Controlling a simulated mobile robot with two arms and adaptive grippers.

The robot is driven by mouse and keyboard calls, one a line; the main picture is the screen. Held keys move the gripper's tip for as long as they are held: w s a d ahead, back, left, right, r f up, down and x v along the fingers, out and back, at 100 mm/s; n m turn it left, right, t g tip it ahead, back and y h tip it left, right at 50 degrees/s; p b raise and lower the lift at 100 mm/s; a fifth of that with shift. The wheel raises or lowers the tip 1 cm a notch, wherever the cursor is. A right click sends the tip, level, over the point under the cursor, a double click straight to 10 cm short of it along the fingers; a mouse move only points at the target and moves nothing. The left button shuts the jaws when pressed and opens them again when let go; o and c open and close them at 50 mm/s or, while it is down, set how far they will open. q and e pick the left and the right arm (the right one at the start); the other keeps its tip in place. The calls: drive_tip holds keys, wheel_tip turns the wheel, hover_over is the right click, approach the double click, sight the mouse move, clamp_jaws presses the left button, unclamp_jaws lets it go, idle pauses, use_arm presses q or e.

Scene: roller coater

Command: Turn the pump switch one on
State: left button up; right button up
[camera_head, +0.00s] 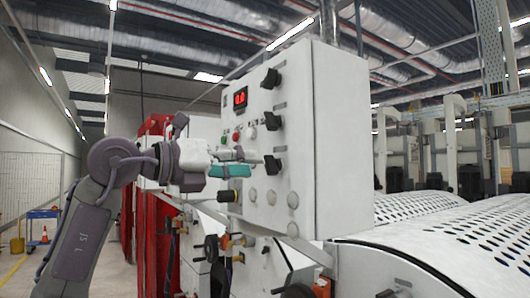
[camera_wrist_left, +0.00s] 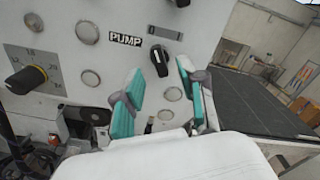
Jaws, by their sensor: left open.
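The white control panel (camera_head: 345,140) carries a column of black rotary knobs. In the left wrist view, a black knob (camera_wrist_left: 159,58) sits to the right of a label reading PUMP (camera_wrist_left: 125,39). Its white pointer mark shows on its face. My left gripper (camera_head: 262,162) is open in front of the panel, its teal-padded fingers pointing at the lowest black knob (camera_head: 273,163). In the wrist view the left gripper (camera_wrist_left: 159,74) has the PUMP knob just beyond and between its fingertips. I cannot tell whether they touch it. My right gripper is not seen.
Perforated white covers (camera_head: 450,245) extend to the right. A blue cart (camera_head: 41,228) stands far left.

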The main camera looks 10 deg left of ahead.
sight(265, 165)
use_arm(q)
drive_tip(key=p+x, duration=0.1)
drive_tip(key=x, duration=0.3)
drive_tip(key=shift+w+d+p, duration=0.2)
drive_tip(key=shift+w+p, duration=0.1)
clamp_jaws()
